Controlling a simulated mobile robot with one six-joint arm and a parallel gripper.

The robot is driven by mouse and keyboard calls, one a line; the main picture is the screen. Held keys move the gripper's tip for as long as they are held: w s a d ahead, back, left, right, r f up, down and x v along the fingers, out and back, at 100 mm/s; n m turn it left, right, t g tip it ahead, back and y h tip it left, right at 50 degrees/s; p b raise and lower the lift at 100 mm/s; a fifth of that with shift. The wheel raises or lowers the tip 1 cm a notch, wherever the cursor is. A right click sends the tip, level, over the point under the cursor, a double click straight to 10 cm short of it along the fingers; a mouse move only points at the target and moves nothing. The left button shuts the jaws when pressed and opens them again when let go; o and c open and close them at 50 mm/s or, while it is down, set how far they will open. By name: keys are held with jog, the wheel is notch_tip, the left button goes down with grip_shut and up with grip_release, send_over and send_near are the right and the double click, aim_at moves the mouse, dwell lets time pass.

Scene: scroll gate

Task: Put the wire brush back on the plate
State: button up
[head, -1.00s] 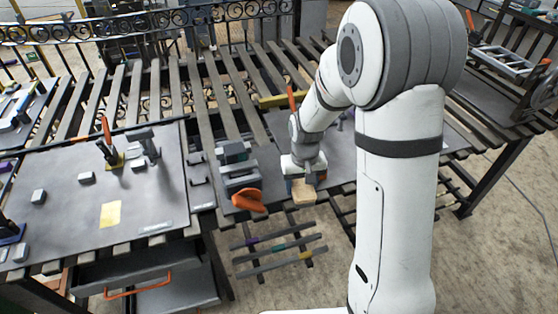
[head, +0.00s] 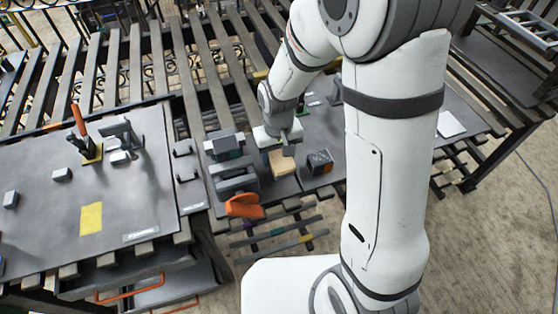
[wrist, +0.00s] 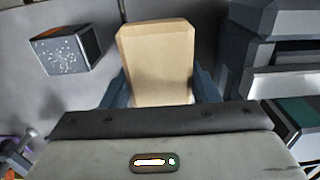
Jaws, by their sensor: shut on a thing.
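My gripper (head: 281,148) is shut on the wire brush, seen as a pale wooden block (head: 283,163). In the wrist view the brush (wrist: 157,60) sits between the blue-grey fingers; bristles are hidden. The brush is over the grey plate (head: 312,188) on the right part of the bench, between a grey vise-like fixture and a dark block. I cannot tell whether it touches the plate. Another grey plate (head: 45,222) covers the left part of the bench, with a yellow square (head: 91,218) on it.
The dark speckled block (head: 320,162) is just right of the brush, and also shows in the wrist view (wrist: 68,50). Open slats lie behind.

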aim_at(279, 153)
jog(key=shift+s+f, duration=0.15)
jog(key=shift+f, duration=1.8)
jog(key=shift+f, duration=0.2)
jog(key=o, duration=1)
jog(key=shift+r, duration=0.1)
notch_tip(279, 153, up, 12)
jog(key=shift+r, duration=0.2)
jog(key=s+d+r+m+t, duration=0.1)
jog(key=s+d+r, duration=0.2)
jog(key=s+d, duration=0.1)
jog(key=s+d+r+m+t, duration=0.1)
jog(key=s+d+r, duration=0.3)
jog(key=s+d+r+m+t, duration=0.1)
jog(key=s+d+r, duration=0.2)
jog(key=s+d, duration=0.1)
jog(key=shift+s+d+r, duration=0.15)
jog(key=shift+s+r, duration=0.1)
jog(key=shift+s, duration=0.05)
